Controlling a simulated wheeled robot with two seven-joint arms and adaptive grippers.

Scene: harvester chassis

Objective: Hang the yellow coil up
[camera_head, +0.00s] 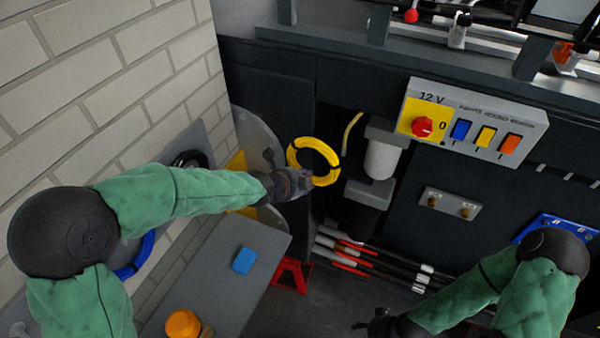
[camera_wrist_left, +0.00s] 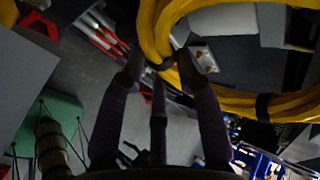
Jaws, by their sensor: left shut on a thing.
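The yellow coil (camera_head: 314,161) is a ring of yellow cable bound with dark ties. It is in the air in front of the dark chassis wall in the head view. My left gripper (camera_head: 300,180) is shut on the lower left of its ring. In the left wrist view the coil (camera_wrist_left: 153,30) fills the top and right, and the left gripper's fingertips (camera_wrist_left: 165,68) meet at its near edge by a dark tie. My right gripper (camera_head: 368,325) is low in the head view, partly cut off by the bottom edge, with nothing seen in it. Its fingers are too small to judge.
A control box (camera_head: 473,120) with a red knob and coloured switches is on the chassis wall. A pale cylinder filter (camera_head: 381,160) is right of the coil. A grey bench (camera_head: 215,270) bears a blue block (camera_head: 244,261) and an orange item (camera_head: 183,324). A brick wall (camera_head: 110,75) bounds the left.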

